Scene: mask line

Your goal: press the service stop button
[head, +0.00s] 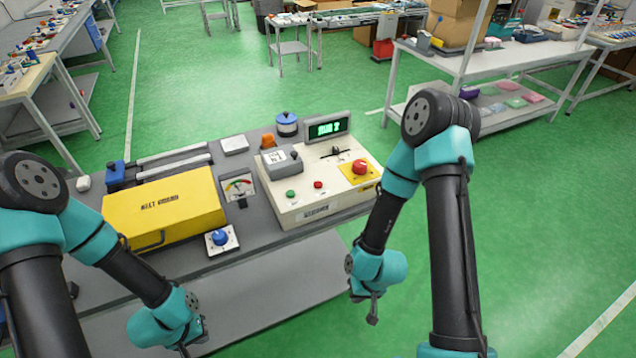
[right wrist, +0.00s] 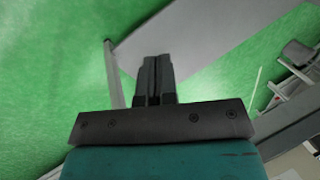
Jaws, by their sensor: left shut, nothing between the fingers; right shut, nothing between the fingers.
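A cream control box (head: 335,203) stands on the grey bench. It carries a large red mushroom button (head: 360,167) on a yellow plate, a small red button (head: 318,185) and a small green button (head: 290,194). I cannot read which one is the service stop. A grey block (head: 281,160) with a label sits on the box's top left. My left gripper (head: 203,343) is at the bottom of the head view, before the bench, apart from the buttons. My right gripper (head: 373,320) hangs in front of the bench's right end. Its fingers (right wrist: 153,80) are shut and empty in the right wrist view.
A yellow cover (head: 166,207) labelled "MELT" with a handle lies left of the box. A blue knob (head: 219,238) on a white plate sits before it. A gauge (head: 238,186) and a green-lit display (head: 327,128) are nearby. Green floor (head: 540,200) is open at right.

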